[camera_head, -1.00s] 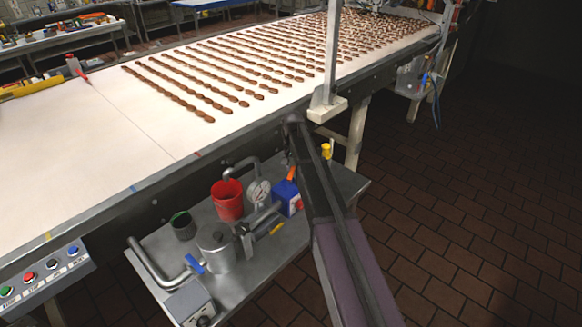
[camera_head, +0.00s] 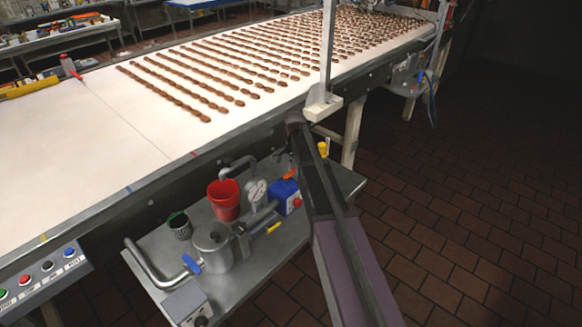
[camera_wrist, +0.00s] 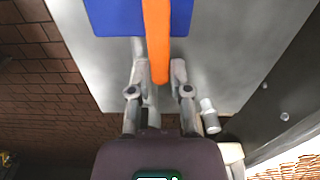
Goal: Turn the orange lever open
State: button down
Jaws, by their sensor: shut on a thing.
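The orange lever (camera_wrist: 157,40) runs down between my two fingertips in the wrist view. My gripper (camera_wrist: 158,72) is shut on its lower end. Behind the lever in the wrist view is a blue block (camera_wrist: 108,15), its lower part. In the head view the blue block (camera_head: 284,197) stands on the metal shelf with a bit of the orange lever (camera_head: 290,174) above it. My arm hides my gripper in the head view.
The metal shelf (camera_head: 262,255) beside the conveyor (camera_head: 80,150) also holds a red cup (camera_head: 224,200), a dark cup (camera_head: 180,226), a metal pot (camera_head: 212,245) with blue-handled pipework and a gauge (camera_head: 257,190). A yellow-topped part (camera_head: 323,149) is close to my arm. The brick floor is clear at the right.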

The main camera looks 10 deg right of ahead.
jog(key=shift+s, duration=0.1)
jog(key=c, duration=0.6)
grip_release()
jog(key=shift+d, duration=0.1)
jog(key=shift+o, duration=0.2)
jog(key=shift+r, duration=0.1)
